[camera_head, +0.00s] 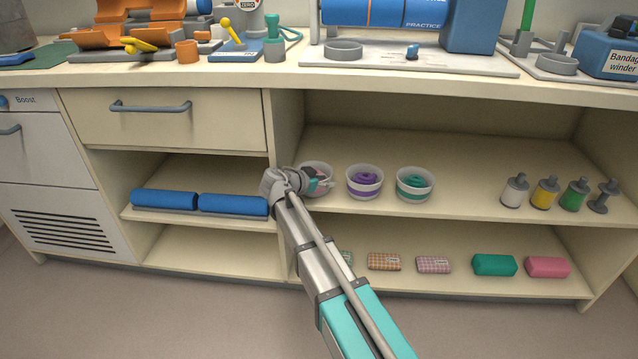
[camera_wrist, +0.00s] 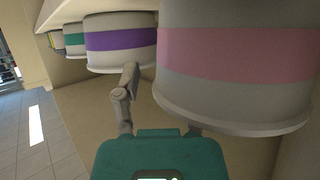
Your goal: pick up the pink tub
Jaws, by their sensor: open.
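The pink tub (camera_head: 316,166) is a round grey tub with a pink band, on the middle shelf at the left end of a row of tubs. My gripper covers much of it in the head view. In the wrist view the pink tub (camera_wrist: 236,55) is large and close at the upper right. My gripper (camera_head: 322,185) is open at its front. In the wrist view one finger stands left of the pink tub, before the purple tub; the other is mostly hidden by the pink tub. I cannot tell whether they touch it.
A purple tub (camera_head: 365,181) and a green tub (camera_head: 414,183) stand to the right on the same shelf. The upright divider (camera_head: 284,130) is just left of my gripper. Soft packs (camera_head: 494,265) lie on the lower shelf.

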